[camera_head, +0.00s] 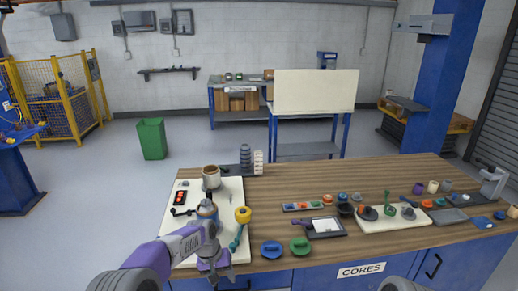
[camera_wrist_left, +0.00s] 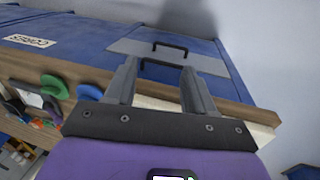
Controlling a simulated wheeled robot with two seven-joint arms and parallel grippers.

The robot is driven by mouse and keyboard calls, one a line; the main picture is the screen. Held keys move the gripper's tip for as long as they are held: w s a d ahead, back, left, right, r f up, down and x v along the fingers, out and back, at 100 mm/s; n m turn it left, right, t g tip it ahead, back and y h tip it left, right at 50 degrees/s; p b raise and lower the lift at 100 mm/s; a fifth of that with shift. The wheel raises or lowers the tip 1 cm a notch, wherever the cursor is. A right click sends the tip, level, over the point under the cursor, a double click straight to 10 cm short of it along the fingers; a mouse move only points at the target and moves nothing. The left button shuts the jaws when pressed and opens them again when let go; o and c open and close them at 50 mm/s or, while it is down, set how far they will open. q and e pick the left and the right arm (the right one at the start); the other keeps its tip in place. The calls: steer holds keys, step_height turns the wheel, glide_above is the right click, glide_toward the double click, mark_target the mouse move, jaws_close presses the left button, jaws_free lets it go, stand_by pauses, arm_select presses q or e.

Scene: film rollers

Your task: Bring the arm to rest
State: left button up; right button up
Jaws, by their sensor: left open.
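My left gripper (camera_head: 215,264) is at the front edge of the wooden workbench (camera_head: 330,256), in front of the white board (camera_head: 232,190). Its purple arm comes in from the lower left. In the left wrist view its two grey fingers (camera_wrist_left: 160,85) are apart, with nothing between them. Beyond them show the bench's front edge and a drawer with a dark handle (camera_wrist_left: 162,66). My right gripper is not in view; only a grey rounded part, which I take for my right arm, shows at the bottom edge.
A blue disc (camera_head: 271,249) and a green disc (camera_head: 301,246) lie right of the gripper. A yellow-topped roller (camera_head: 242,215) and a cup (camera_head: 211,176) stand on the white board. The right side of the bench holds several small parts.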

arm_select(q)
step_height(320, 180, down, 8)
steer(key=s+f, duration=0.1)
steer(key=s+d+f+h, duration=0.1)
steer(key=s+f, duration=0.6)
steer(key=s, duration=0.6)
steer(key=s+d+f+n, duration=0.1)
steer(key=s+f, duration=0.6)
steer(key=s, duration=0.6)
steer(key=shift+n+h, duration=0.3)
steer(key=shift+h, duration=0.1)
steer(key=shift+s, duration=0.1)
